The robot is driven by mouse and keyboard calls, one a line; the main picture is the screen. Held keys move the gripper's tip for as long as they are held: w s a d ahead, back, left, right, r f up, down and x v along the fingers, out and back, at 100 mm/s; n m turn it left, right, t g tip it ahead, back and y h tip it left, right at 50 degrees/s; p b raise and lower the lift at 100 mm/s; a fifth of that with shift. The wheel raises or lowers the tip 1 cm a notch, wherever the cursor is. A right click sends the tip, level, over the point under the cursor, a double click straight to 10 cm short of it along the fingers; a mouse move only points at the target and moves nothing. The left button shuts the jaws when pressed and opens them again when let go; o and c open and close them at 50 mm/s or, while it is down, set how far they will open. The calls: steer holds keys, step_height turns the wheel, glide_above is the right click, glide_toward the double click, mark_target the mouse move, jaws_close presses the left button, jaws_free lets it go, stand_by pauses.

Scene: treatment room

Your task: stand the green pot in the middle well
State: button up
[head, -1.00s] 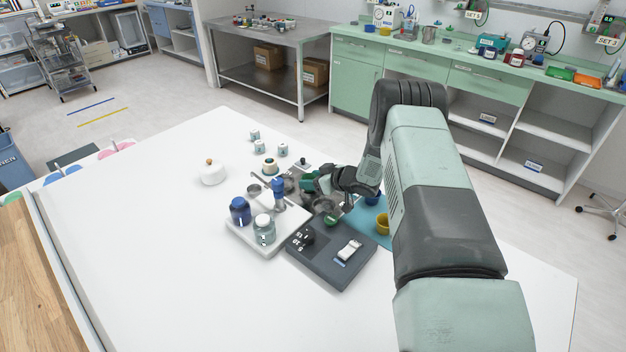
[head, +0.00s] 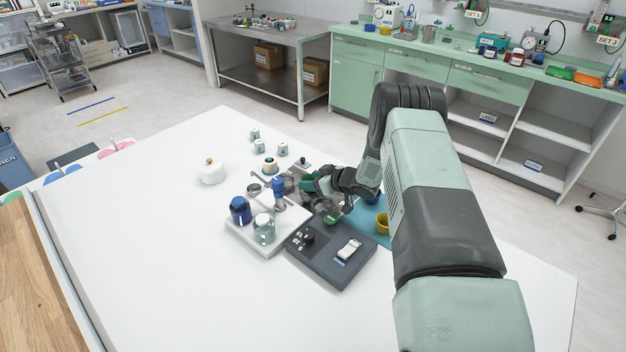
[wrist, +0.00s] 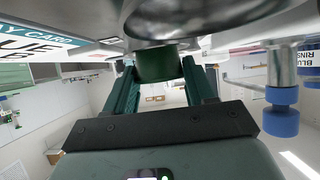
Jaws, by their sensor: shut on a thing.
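The dark green pot (wrist: 157,62) sits between the two green fingers of my gripper (wrist: 158,85) in the wrist view, which looks upside down. My gripper is shut on it. A shiny round steel bowl (wrist: 190,18) is right by the pot in that view; I cannot tell whether they touch. In the head view my gripper (head: 314,184) reaches in from the right, and the green pot (head: 308,182) shows as a small dark green patch. Steel parts (head: 288,184) crowd around it. Which well is the middle one cannot be told, as my gripper and these parts hide the area.
A dark control unit (head: 318,262) stands in front. A yellow pot (head: 382,223) is on a blue mat (head: 362,217). The table's left is mostly clear.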

steer(key=shift+f, duration=0.2)
steer(key=o, duration=0.7)
steer(key=shift+o, duration=0.2)
steer(key=v, duration=1.1)
steer(key=shift+f, duration=0.1)
